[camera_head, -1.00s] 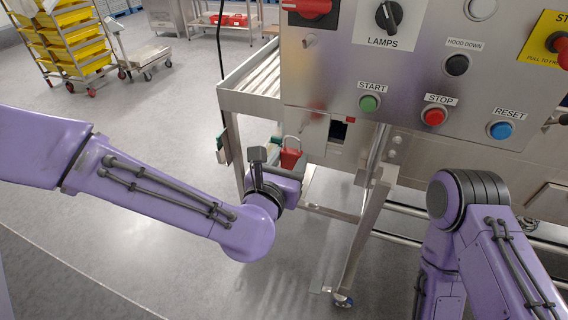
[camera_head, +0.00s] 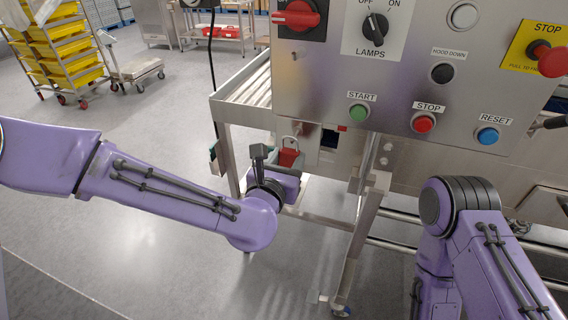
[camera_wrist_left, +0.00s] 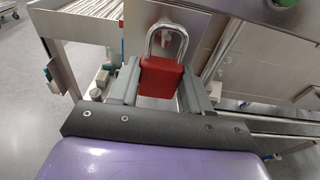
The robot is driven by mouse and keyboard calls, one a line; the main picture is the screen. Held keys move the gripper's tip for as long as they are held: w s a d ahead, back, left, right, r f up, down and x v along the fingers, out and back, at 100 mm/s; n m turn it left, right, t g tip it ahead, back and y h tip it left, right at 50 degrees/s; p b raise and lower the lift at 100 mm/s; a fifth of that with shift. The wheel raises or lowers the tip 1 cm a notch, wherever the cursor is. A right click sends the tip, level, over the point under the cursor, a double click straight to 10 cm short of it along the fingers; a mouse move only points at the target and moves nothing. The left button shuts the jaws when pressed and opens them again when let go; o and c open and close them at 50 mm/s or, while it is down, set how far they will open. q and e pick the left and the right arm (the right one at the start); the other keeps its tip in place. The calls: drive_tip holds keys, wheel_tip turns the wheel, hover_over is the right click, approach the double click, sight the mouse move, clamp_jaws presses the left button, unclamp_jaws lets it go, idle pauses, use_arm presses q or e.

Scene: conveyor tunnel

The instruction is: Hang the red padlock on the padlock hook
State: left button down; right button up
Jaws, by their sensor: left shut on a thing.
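The red padlock (camera_head: 288,158) has a silver shackle pointing up, and it shows larger in the left wrist view (camera_wrist_left: 160,80). My left gripper (camera_wrist_left: 160,86) is shut on the padlock's red body, one finger on each side. In the head view this gripper (camera_head: 284,170) is partly hidden behind its own wrist. A small pale fitting (camera_wrist_left: 166,39), perhaps the padlock hook, shows through the shackle loop in the wrist view. I cannot tell whether the shackle touches it. My right arm is at the right of the head view, its gripper out of frame.
The steel control panel (camera_head: 400,88) with buttons and switches stands above and right of the padlock. A roller conveyor end (camera_head: 246,88) lies behind it at left. A steel leg (camera_head: 358,245) stands to the right. The floor in front is clear.

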sight(288, 163)
use_arm(q)
drive_tip(key=shift+x, duration=1.5)
drive_tip(key=shift+f+b, duration=0.65)
drive_tip(key=shift+b, duration=0.3)
drive_tip(key=shift+c, duration=2.1)
unclamp_jaws()
drive_tip(key=shift+s+a, duration=0.1)
drive_tip(key=shift+s, duration=0.25)
drive_tip(key=b+v, duration=0.3)
drive_tip(key=v, duration=0.6)
drive_tip(key=shift+s, duration=0.35)
